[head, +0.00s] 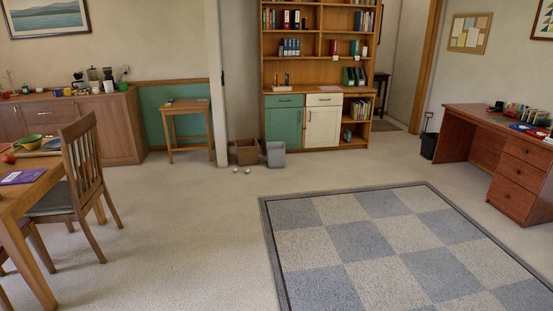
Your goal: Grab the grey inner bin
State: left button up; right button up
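A small grey bin (276,155) stands on the carpet across the room, in front of the left end of the bookcase. A brown box-like bin (246,152) stands just to its left, near the wall edge. The grey bin is outside the brown one and looks slightly tilted; I cannot tell what is inside either. Two small pale balls or crumpled bits (241,170) lie on the carpet in front of them. Neither of my grippers is in view.
Open carpet (190,220) lies between me and the bins. A chair (82,180) and table (20,195) stand at left. A checked rug (385,240) covers the right floor. The bookcase (318,60) is behind, a desk (500,150) and black bin (429,145) at right.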

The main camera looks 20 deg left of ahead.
aim_at(275, 150)
jog(key=i+j+u, duration=0.3)
jog(key=i, duration=1)
jog(key=i+j+u, duration=0.15)
jog(key=i+u, duration=0.2)
jog(key=i, duration=5.25)
